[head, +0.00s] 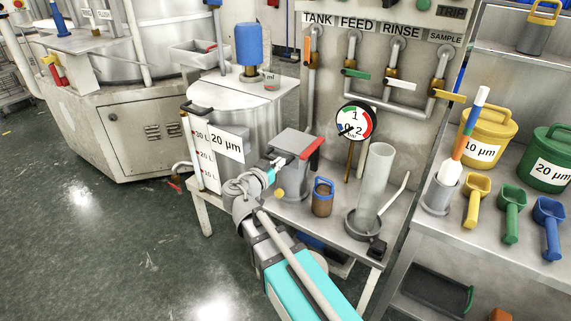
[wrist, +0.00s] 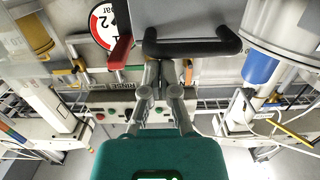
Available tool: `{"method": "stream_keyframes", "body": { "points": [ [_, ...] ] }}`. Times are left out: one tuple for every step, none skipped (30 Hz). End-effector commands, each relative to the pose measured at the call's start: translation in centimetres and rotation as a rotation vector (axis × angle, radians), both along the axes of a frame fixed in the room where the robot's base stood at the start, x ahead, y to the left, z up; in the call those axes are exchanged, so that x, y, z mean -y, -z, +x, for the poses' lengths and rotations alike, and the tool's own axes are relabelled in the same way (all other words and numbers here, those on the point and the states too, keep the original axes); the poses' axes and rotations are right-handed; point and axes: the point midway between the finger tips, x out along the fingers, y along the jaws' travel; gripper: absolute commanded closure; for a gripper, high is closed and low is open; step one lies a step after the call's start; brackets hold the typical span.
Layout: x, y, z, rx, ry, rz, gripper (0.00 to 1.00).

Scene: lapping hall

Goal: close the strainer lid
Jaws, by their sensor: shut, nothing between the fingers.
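I cannot tell the lid's exact angle. My gripper (head: 276,164) is at the lid's near left edge. In the wrist view my gripper (wrist: 167,66) is shut and empty, its fingertips close to the handle; contact is unclear. My wrist hides part of the strainer.
A pressure gauge (head: 356,122) and a clear cylinder (head: 376,178) stand right of the strainer. A blue-handled brown padlock-shaped item (head: 322,197) sits close by on the bench. A steel tank (head: 232,125) stands behind left. Floor at left is clear.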

Motion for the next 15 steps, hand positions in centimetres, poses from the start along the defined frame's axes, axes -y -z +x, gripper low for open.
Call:
{"method": "stream_keyframes", "body": {
  "points": [
    [0.21,0.72,-0.47,-0.014,0.007,0.022,1.0],
    [0.25,0.73,-0.48,-0.014,0.008,0.021,1.0],
    [0.3,0.74,-0.51,-0.014,0.009,0.021,1.0],
    [0.34,0.74,-0.53,-0.014,0.009,0.021,1.0],
    [0.37,0.75,-0.54,-0.014,0.01,0.021,1.0],
    [0.41,0.76,-0.57,-0.014,0.011,0.021,1.0],
    [0.43,0.77,-0.58,-0.014,0.011,0.021,1.0],
    [0.45,0.78,-0.6,-0.014,0.011,0.021,1.0],
    [0.48,0.79,-0.61,-0.014,0.011,0.021,1.0],
    [0.49,0.8,-0.63,-0.014,0.011,0.021,1.0],
    [0.5,0.81,-0.63,-0.014,0.012,0.021,1.0],
    [0.5,0.83,-0.66,-0.014,0.012,0.021,1.0],
    [0.51,0.86,-0.68,-0.014,0.012,0.021,1.0],
    [0.49,0.89,-0.71,-0.014,0.012,0.021,1.0],
    [0.44,0.96,-0.75,-0.014,0.011,0.021,1.0]
  ]
}}
